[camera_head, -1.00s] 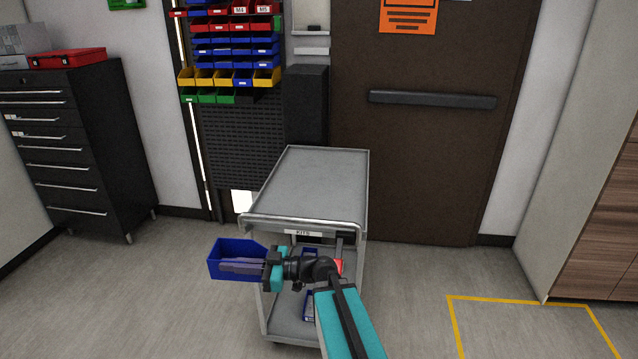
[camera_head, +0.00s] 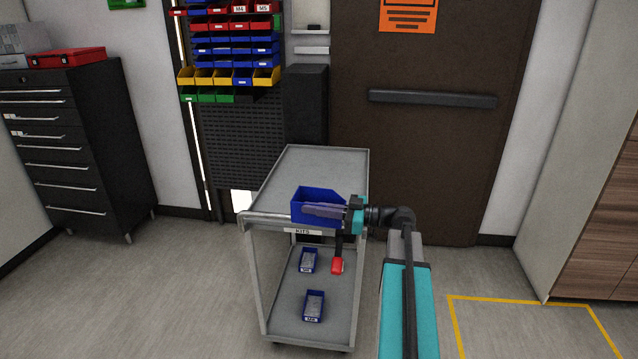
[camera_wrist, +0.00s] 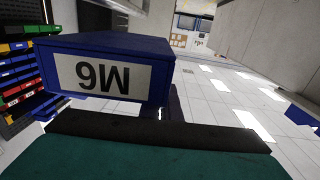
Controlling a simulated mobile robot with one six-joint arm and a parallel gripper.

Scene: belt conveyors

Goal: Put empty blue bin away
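A blue bin (camera_head: 312,197) is at my gripper (camera_head: 325,211), whose dark fingers are on the bin's near side. In the head view the bin appears over the front part of the cart's top shelf. I cannot tell whether it touches the shelf. No contents show in the visible part of its inside. In the wrist view the bin (camera_wrist: 110,45) is close, and its white label reads M6 upside down. My arm comes in from the lower right.
The grey cart (camera_head: 325,165) has a bare top; its lower shelf holds two small blue bins (camera_head: 314,306) (camera_head: 308,260) and a red item (camera_head: 337,265). A wall rack (camera_head: 235,45) holds rows of coloured bins behind. A black drawer cabinet (camera_head: 75,150) stands left.

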